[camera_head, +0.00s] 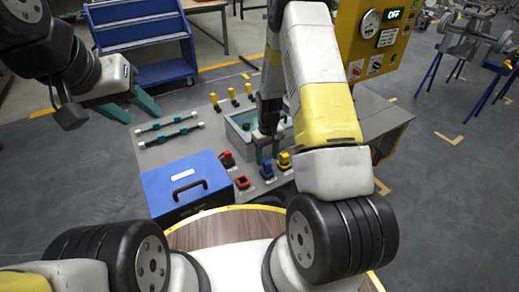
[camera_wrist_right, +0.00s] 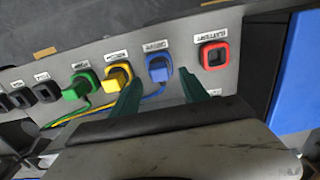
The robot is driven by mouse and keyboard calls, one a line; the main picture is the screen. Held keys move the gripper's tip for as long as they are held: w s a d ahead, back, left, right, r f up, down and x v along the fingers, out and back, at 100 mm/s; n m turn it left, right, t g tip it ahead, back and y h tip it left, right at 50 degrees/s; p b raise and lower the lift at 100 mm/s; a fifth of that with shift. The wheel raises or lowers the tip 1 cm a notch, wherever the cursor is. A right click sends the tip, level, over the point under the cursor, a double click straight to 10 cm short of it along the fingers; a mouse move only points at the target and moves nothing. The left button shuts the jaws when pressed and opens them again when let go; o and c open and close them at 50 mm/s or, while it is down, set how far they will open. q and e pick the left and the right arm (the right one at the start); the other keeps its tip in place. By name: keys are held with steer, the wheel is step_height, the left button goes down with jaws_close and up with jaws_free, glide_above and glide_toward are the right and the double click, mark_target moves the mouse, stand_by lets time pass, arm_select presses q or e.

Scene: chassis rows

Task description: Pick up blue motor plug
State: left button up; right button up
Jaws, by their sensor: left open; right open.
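The blue plug (camera_head: 267,169) sits in a socket on the grey panel, between the red socket and the yellow plug. In the right wrist view the blue plug (camera_wrist_right: 158,68) has a blue cable running from it. My right gripper (camera_head: 268,148) is directly over this spot. Its two green fingers (camera_wrist_right: 160,94) are apart, one on each side of the blue plug in the picture; I cannot tell whether they touch it. My left gripper (camera_head: 130,106) is open and empty, raised at the upper left, away from the panel.
A yellow plug (camera_wrist_right: 118,75) and a green plug (camera_wrist_right: 80,86) stand beside the blue one; an empty red socket (camera_wrist_right: 214,55) is on the other side. A blue toolbox (camera_head: 187,184) stands at the panel's left. A grey bin (camera_head: 236,125) lies behind.

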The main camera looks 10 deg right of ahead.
mark_target(267, 162)
steer(key=shift+f, duration=1.95)
jaws_close()
steer(key=shift+r, duration=0.15)
